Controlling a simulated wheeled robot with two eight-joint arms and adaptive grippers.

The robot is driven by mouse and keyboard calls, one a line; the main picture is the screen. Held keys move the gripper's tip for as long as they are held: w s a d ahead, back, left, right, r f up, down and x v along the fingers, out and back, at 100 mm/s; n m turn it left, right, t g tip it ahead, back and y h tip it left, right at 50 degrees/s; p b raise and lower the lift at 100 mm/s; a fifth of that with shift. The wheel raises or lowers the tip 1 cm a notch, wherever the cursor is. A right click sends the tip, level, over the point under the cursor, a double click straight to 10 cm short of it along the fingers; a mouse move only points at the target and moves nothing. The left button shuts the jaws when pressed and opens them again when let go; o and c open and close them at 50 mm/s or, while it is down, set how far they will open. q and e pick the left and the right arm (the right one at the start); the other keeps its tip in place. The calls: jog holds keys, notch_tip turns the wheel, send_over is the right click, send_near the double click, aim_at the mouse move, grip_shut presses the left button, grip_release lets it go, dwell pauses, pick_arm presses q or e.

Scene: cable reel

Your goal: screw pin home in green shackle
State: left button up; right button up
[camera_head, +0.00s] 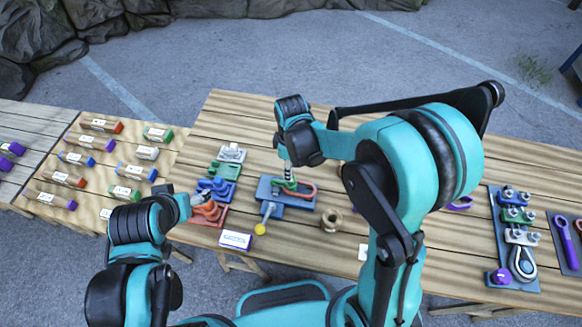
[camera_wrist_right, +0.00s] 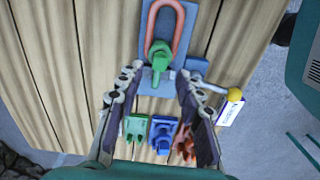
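The green shackle (camera_wrist_right: 160,56) is on a blue-grey plate (camera_wrist_right: 184,52) in the right wrist view, with a red-orange loop (camera_wrist_right: 180,30) through or against it. In the head view the plate (camera_head: 296,203) lies mid-table and the green part is mostly hidden by my right gripper (camera_head: 289,178). That gripper points down over it. In the wrist view its fingers (camera_wrist_right: 160,76) are apart, one either side of the green part, with gaps showing. I cannot make out the pin separately. My left gripper (camera_head: 188,205) is by the red shackle (camera_head: 209,214); its fingers are unclear.
A yellow ball knob (camera_head: 260,229) sticks out from the plate toward me. Blue shackles (camera_head: 216,188), a white labelled box (camera_head: 235,240) and a brass spool (camera_head: 331,220) stand nearby. Plates with fittings (camera_head: 515,214) lie at the right. Boxes fill the left table.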

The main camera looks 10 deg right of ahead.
jog(key=shift+f, duration=0.1)
jog(key=shift+f+b, duration=2.2)
jog(key=shift+f, duration=0.2)
grip_shut()
